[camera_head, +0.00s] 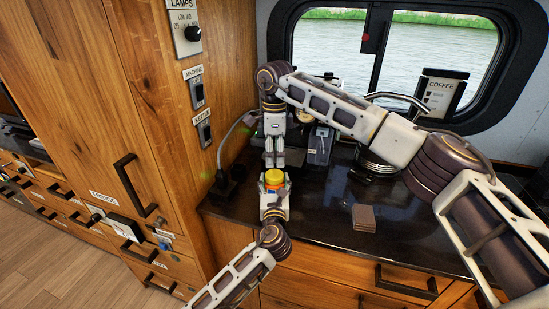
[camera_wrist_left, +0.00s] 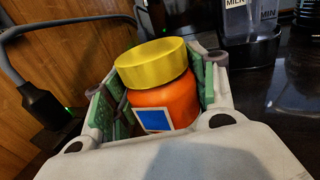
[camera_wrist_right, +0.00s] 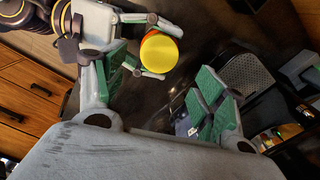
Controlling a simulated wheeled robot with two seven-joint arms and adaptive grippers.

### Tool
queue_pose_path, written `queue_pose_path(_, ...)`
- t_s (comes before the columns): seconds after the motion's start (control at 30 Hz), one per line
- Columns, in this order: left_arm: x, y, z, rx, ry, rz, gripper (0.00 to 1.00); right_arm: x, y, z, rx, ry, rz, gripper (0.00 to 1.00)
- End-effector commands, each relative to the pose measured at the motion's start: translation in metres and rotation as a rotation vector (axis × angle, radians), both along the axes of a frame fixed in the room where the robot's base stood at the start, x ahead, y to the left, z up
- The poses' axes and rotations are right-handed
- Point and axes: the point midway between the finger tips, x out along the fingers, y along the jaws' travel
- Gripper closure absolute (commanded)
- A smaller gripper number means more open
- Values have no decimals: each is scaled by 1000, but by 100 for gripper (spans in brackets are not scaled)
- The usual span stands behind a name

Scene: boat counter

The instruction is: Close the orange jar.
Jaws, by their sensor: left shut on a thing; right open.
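The orange jar (camera_head: 274,187) stands at the counter's left part with a yellow lid (camera_head: 274,176) on top. In the left wrist view the orange body (camera_wrist_left: 165,108) shows a blue-and-white label, and the yellow lid (camera_wrist_left: 152,66) sits on it; I cannot tell how tightly. My left gripper (camera_head: 273,193) is shut around the jar's body, with green pads on both sides below the lid. My right gripper (camera_head: 274,160) is open and empty, just above and behind the lid. In the right wrist view the lid (camera_wrist_right: 160,52) shows from above, between the spread green-padded fingers, towards the left one.
The wooden cabinet wall (camera_head: 160,90) with switches stands close on the left.

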Motion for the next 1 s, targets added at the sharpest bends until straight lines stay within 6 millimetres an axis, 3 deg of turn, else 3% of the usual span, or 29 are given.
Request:
queue_pose_path(0.57,0,0,2,-1,-3,0,100,0,0,3,-1,1,39,29)
queue_pose_path(1.0,0,0,2,-1,-3,0,100,-1,0,-31,0,4,38,29)
